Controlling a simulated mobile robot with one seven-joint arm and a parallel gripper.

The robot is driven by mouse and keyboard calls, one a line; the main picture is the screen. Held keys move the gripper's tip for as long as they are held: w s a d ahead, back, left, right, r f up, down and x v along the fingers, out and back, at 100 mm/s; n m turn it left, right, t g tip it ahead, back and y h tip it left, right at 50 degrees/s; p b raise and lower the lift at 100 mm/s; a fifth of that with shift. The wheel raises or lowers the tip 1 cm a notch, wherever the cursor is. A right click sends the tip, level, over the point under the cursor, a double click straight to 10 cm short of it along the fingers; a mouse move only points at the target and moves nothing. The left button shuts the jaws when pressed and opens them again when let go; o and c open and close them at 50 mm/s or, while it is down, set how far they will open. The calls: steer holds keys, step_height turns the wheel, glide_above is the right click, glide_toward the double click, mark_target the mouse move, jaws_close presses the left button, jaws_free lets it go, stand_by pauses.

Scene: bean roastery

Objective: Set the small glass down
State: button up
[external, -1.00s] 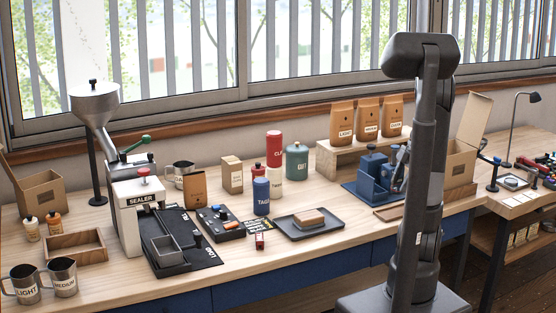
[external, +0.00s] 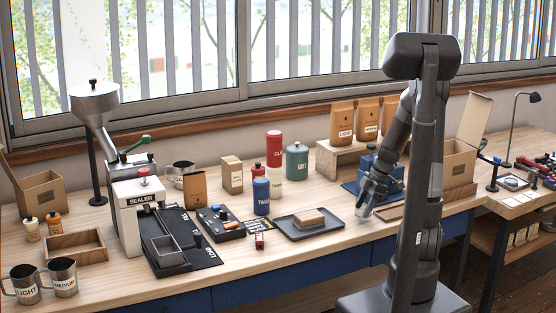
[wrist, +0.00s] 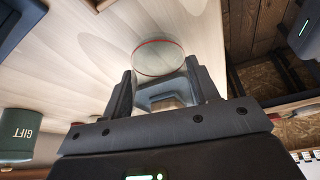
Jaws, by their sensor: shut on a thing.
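The small glass (wrist: 160,66) is clear, with a thin red line around its round rim, in the wrist view. My gripper (wrist: 160,88) is shut on it, with one dark finger on either side. In the external view, my gripper (external: 372,190) points down near the table's front edge, right of the dark tray. The glass (external: 362,211) shows there as a small pale shape under the fingers, partly covered by them. I cannot tell whether its base touches the table.
The dark tray (external: 289,229) with a brown block lies left of the glass. The green GIFT canister (wrist: 18,135) is in the wrist view. Bare wood lies between the dark tray and the glass.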

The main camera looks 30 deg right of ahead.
steer(key=shift+f, duration=0.8)
steer(key=shift+f, duration=0.1)
steer(key=o, duration=1)
steer(key=shift+o, duration=0.2)
steer(key=v, duration=1.1)
steer(key=s+a+r+m+t+h, duration=0.4)
steer(key=s+a+r+m, duration=0.7)
steer(key=m, duration=0.4)
steer(key=shift+s+a+r, duration=0.2)
steer(key=shift+s+r, duration=0.05)
steer(key=shift+s, duration=0.2)
